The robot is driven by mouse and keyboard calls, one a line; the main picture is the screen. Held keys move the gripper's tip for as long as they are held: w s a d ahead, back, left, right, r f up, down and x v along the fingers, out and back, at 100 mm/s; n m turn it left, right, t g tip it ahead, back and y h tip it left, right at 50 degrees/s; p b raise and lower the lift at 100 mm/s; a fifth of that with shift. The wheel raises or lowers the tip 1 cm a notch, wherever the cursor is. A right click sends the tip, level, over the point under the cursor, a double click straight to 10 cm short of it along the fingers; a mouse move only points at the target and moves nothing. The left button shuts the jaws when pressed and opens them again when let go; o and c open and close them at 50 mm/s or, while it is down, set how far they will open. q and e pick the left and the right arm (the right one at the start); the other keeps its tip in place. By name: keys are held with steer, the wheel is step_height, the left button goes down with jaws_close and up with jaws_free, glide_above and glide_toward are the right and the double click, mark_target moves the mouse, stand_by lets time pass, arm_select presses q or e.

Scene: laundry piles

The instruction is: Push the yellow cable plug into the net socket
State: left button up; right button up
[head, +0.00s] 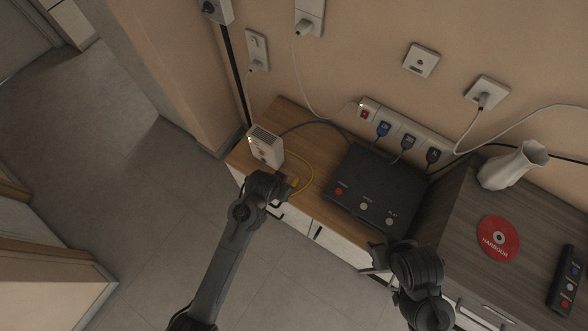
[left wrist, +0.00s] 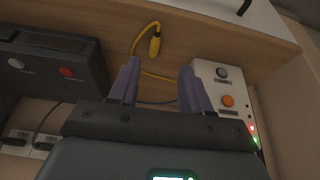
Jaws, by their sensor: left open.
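The yellow cable plug (left wrist: 155,45) lies on the wooden cabinet top in the left wrist view, beyond my left fingertips and between their lines. In the head view the yellow cable (head: 311,172) loops out beside the white box (head: 266,147) and curves back to my left gripper (head: 284,190). My left gripper, also in the left wrist view (left wrist: 160,72), is open with nothing between its fingers. A net socket is not clearly marked; a small wall plate (head: 421,60) has nothing plugged in. My right gripper (head: 373,260) is by the cabinet's front edge; its opening is unclear.
A black box (head: 365,187) with several buttons stands right of the cable. Behind it is a power strip (head: 404,131) with several dark plugs. A white vase (head: 512,166), a red disc (head: 499,238) and a remote (head: 567,282) sit on the darker cabinet at right.

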arm_select(q)
steer(key=r, duration=0.1)
steer(key=b, duration=0.2)
glide_above(294, 184)
steer(key=s+a, duration=0.2)
step_height(294, 184, down, 5)
steer(key=shift+d, duration=0.15)
steer(key=b+x, duration=0.2)
steer(key=x, duration=0.1)
steer(key=shift+d+f, duration=0.15)
steer(key=shift+f, duration=0.25)
steer(key=shift+w+d+f+b, duration=0.15)
steer(key=shift+w+f+b, duration=0.1)
steer(key=shift+f+b, duration=0.25)
steer(key=shift+f, duration=0.1)
arm_select(e)
step_height(294, 184, down, 4)
arm_select(q)
jaws_close()
arm_select(e)
steer(key=shift+a, duration=0.1)
